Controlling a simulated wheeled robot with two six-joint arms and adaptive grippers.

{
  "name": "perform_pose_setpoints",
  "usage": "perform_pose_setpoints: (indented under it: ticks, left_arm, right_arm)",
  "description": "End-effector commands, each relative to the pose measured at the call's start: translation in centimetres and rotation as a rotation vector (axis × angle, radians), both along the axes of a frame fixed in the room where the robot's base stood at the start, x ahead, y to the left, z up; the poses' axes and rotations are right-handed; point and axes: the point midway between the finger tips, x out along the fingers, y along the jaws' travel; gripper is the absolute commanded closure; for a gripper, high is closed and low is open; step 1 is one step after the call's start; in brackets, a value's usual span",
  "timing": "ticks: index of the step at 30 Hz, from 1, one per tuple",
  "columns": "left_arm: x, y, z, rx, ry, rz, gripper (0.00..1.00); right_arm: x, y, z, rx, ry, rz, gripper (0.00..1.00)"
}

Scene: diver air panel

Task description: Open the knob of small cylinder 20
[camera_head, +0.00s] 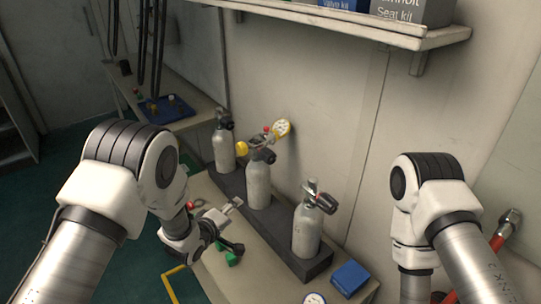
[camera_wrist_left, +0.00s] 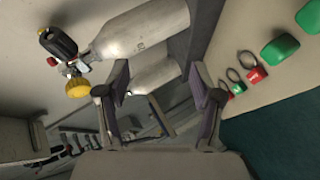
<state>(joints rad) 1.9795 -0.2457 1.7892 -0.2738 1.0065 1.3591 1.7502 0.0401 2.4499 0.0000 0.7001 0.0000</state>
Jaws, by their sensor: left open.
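I cannot read which is number 20. My left gripper (camera_head: 238,225) is open and empty, left of the near and middle cylinders, below their knobs. The left wrist view shows a cylinder (camera_wrist_left: 142,35) with a black knob (camera_wrist_left: 58,41) beyond the open fingers (camera_wrist_left: 160,85), and a yellow knob (camera_wrist_left: 78,88). My right gripper is out of view.
A blue box (camera_head: 350,277) lies on the bench right of the rack. Green and red tagged items (camera_wrist_left: 254,75) lie on the bench beside my left gripper. A shelf with boxes (camera_head: 410,12) hangs above. A blue tray (camera_head: 168,108) sits on the far bench.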

Motion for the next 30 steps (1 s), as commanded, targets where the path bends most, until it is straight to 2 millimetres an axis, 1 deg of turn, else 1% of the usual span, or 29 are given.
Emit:
perform_pose_setpoints:
  ticks: [1,3,4,6,8,10,15,20,24,29,30]
  left_arm:
    - [2.3,-2.8,3.8,-0.111,-0.059,-0.02,0.34]
    - [4.2,-5.6,7.6,-0.246,-0.102,-0.048,0.34]
    - [4.6,-6.4,8.7,-0.288,-0.11,-0.058,0.34]
    - [5.3,-7.7,10.3,-0.347,-0.121,-0.076,0.34]
    - [5.8,-8.3,10.7,-0.367,-0.123,-0.081,0.34]
    - [6.6,-8.8,10.7,-0.37,-0.121,-0.079,0.34]
    - [9.4,-10.6,10.1,-0.37,-0.121,-0.078,0.34]
    - [11.2,-11.8,9.7,-0.368,-0.12,-0.077,0.34]
    - [11.7,-12.1,9.6,-0.366,-0.118,-0.075,0.34]
    - [11.7,-12.0,9.5,-0.365,-0.117,-0.075,0.34]
    - [11.7,-12.0,9.5,-0.365,-0.117,-0.075,0.41]
  right_arm:
    - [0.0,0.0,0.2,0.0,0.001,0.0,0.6]
    - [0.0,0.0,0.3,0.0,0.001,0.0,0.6]
    - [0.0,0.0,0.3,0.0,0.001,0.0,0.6]
    - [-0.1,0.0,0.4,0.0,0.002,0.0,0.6]
    - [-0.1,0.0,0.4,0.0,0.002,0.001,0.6]
    - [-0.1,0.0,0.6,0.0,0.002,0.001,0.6]
    - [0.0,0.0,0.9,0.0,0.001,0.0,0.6]
    - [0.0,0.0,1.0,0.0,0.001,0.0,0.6]
    - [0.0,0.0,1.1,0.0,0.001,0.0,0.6]
    - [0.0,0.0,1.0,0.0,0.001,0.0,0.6]
    - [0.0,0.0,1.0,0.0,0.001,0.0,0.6]
